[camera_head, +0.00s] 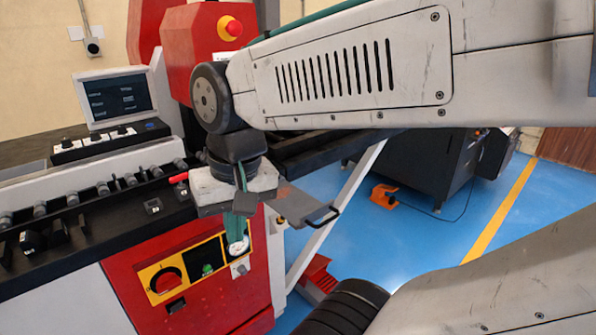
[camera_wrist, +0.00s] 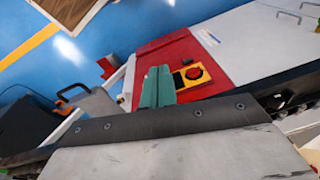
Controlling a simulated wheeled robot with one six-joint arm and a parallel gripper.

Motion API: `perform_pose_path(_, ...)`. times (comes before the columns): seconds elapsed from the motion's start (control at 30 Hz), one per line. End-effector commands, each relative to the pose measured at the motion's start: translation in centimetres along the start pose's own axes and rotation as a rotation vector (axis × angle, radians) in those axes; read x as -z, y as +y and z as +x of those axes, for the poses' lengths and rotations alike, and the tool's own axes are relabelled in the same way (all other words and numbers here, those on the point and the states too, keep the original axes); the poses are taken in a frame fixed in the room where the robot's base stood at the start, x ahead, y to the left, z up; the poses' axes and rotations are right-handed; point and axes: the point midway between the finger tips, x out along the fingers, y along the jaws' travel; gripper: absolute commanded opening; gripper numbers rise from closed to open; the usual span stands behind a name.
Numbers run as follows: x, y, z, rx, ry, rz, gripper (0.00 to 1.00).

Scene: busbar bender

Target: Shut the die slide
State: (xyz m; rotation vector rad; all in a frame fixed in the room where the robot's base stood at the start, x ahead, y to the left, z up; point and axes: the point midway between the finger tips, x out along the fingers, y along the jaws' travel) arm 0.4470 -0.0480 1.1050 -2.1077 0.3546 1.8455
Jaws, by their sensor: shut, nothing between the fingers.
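The die slide (camera_head: 296,203) is a flat grey plate with a dark loop handle (camera_head: 322,215) at its outer right end. It sticks out from the pale block at the corner of the red machine, so it stands open. In the wrist view the grey plate (camera_wrist: 97,106) lies left of my fingers, with its handle (camera_wrist: 70,92) at the far end. My gripper (camera_head: 237,232) points down in front of the machine, left of the handle. Its green fingers (camera_wrist: 157,72) are shut together, empty and apart from the handle. My wrist hides the plate's inner end.
A red cabinet front (camera_head: 200,285) with a yellow-framed rotary switch (camera_head: 165,280) is below. A red emergency button (camera_head: 234,27) is above. A slanted white leg (camera_head: 335,210) stands behind the slide. Blue floor at right is open, with an orange pedal (camera_head: 383,196).

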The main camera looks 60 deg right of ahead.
Motion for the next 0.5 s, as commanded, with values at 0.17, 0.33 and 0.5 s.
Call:
perform_pose_path(0.17,6.7,3.5,0.1,0.056,0.022,0.794,0.0)
perform_pose_path(0.33,12.7,9.8,0.5,0.138,0.042,1.606,0.0)
perform_pose_path(0.5,16.5,17.5,1.0,0.241,0.053,2.315,0.0)
